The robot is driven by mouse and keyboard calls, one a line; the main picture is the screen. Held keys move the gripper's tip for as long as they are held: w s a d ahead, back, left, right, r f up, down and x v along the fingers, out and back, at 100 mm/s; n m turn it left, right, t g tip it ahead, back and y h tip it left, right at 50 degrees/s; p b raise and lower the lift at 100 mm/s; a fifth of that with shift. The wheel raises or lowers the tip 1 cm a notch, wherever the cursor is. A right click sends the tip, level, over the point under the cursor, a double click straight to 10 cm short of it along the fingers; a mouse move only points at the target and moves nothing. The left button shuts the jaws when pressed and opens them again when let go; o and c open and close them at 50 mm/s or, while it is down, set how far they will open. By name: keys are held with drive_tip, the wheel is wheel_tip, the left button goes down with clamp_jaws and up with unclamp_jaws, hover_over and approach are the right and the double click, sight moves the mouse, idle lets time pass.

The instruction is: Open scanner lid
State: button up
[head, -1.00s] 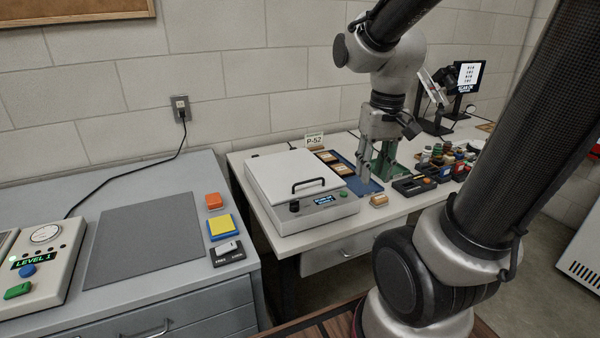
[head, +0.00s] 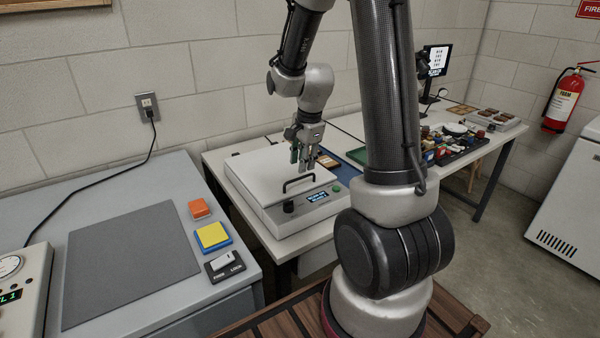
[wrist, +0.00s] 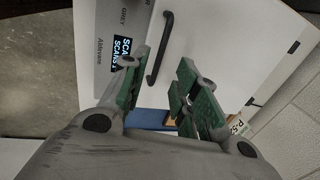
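The scanner (head: 285,222) is a white box on the white table, with a small lit display and a green button on its front. Its flat white lid (head: 252,168) lies shut, with a black bar handle (head: 298,181) near the front edge. My gripper (head: 305,164) is above the lid, just behind the handle in the head view. In the wrist view my gripper (wrist: 165,72) has its green-padded fingers spread apart with nothing between them. The handle (wrist: 160,48) shows beyond the fingertips, nearer the left finger; I cannot tell the exact gap.
Right of the scanner are a blue mat (head: 345,172) and a dark tray of small items (head: 458,145). A grey cabinet (head: 160,300) stands at the left, with an orange block (head: 199,208) and a yellow-and-blue block (head: 212,236). A wall is close behind.

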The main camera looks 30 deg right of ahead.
sight(301, 178)
drive_tip(key=f, duration=0.3)
drive_tip(key=w+f, duration=0.1)
drive_tip(key=f, duration=0.1)
drive_tip(key=shift+c, duration=0.4)
clamp_jaws()
